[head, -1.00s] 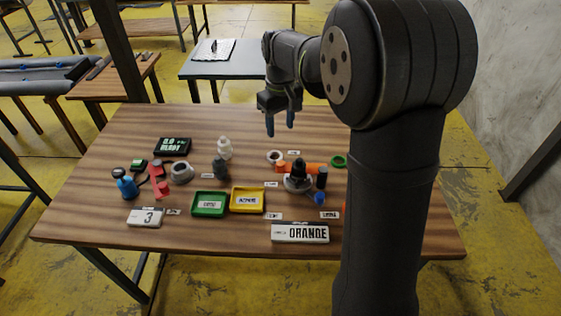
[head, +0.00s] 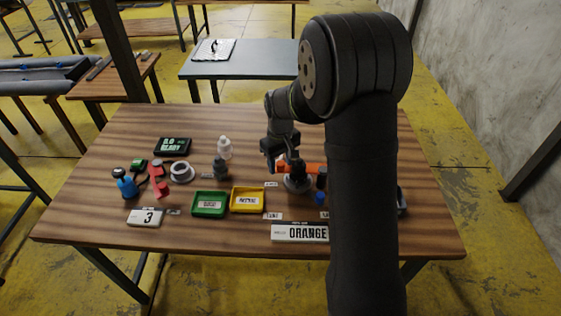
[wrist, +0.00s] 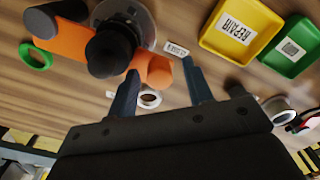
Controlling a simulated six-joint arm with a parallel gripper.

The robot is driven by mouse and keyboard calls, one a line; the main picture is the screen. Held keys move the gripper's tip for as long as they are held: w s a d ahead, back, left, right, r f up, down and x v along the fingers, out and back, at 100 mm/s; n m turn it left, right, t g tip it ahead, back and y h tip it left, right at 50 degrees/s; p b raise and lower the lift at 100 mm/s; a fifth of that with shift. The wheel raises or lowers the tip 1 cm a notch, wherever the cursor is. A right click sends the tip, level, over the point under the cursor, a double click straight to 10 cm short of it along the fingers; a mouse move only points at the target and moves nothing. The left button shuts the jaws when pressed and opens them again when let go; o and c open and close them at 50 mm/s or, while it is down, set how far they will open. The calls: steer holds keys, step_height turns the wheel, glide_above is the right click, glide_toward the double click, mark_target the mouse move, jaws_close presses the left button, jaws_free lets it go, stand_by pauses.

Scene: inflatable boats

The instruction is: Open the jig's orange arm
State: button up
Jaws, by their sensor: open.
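The jig (head: 297,185) stands right of centre on the wooden table, a round grey base with a dark knob on top. Its orange arm (head: 313,168) lies across it, partly hidden by my arm in the head view. In the wrist view the orange arm (wrist: 148,68) runs beside the black knob (wrist: 110,48) of the jig, and its rounded end sits between my fingers in the picture. My gripper (wrist: 162,68) is open, one finger on each side of that end. I cannot tell whether either finger touches it. The head view shows my gripper (head: 276,162) low at the jig's left.
A yellow tray (head: 232,209) and a green tray (head: 194,213) stand left of the jig. A white ring (wrist: 149,99) and a green ring (wrist: 35,57) lie near my gripper. An ORANGE sign (head: 300,232) stands at the front edge.

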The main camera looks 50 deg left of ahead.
jaws_close()
steer(key=shift+w+a, duration=0.1)
steer(key=w+a+m, duration=0.3)
steer(key=w+m, duration=0.9)
steer(key=shift+w, duration=0.25)
stand_by(1.2)
steer(key=shift+w, duration=0.1)
stand_by(0.4)
jaws_free()
